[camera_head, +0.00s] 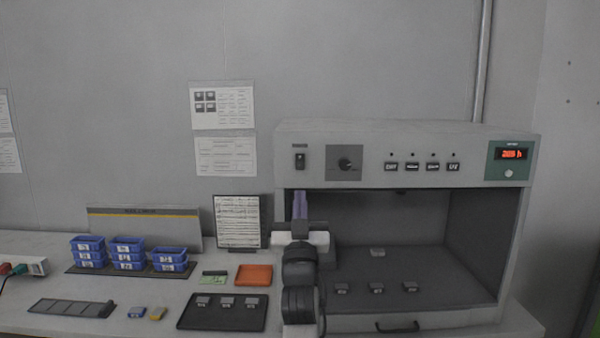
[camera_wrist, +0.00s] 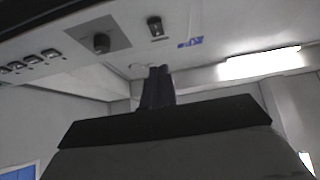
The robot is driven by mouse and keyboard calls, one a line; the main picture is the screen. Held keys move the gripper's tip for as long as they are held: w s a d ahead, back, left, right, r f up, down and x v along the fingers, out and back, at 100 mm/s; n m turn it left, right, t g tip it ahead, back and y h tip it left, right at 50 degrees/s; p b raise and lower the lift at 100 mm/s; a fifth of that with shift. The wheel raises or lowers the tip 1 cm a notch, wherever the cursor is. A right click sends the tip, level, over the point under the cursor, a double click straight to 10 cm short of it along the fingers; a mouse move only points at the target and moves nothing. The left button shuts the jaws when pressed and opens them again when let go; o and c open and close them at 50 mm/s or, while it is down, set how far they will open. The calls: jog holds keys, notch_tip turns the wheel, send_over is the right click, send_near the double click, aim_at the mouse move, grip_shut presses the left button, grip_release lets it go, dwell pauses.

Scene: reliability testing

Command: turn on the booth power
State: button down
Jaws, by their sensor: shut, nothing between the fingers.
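The light booth (camera_head: 395,160) is a grey box with an open front, at the right of the head view. Its power switch (camera_head: 300,160) is a small black rocker at the panel's left end. It also shows in the wrist view (camera_wrist: 155,27), at the top middle. My gripper (camera_head: 299,197) points up just below the switch in the head view, apart from it in the picture. In the wrist view the two dark fingers (camera_wrist: 158,72) are together and empty, with the switch beyond their tips. The red lit display (camera_head: 512,153) is at the panel's right end.
A knob (camera_head: 346,163) and several buttons (camera_head: 422,166) share the panel. Small grey samples (camera_head: 376,287) lie inside the booth. Blue bins (camera_head: 128,251), an orange tray (camera_head: 254,275) and a black tray (camera_head: 222,326) stand on the bench to the left. The space before the panel is clear.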

aim_at(300, 163)
jog(key=p+x, duration=0.1)
jog(key=x, duration=0.2)
jog(key=w+f+p+x, duration=0.1)
jog(key=x, duration=0.1)
jog(key=p+x, duration=0.1)
jog(key=x, duration=0.2)
jog(key=shift+w+f+p, duration=0.1)
jog(key=shift+w+p, duration=0.3)
jog(key=shift+w+f, duration=0.2)
jog(key=shift+w, duration=0.25)
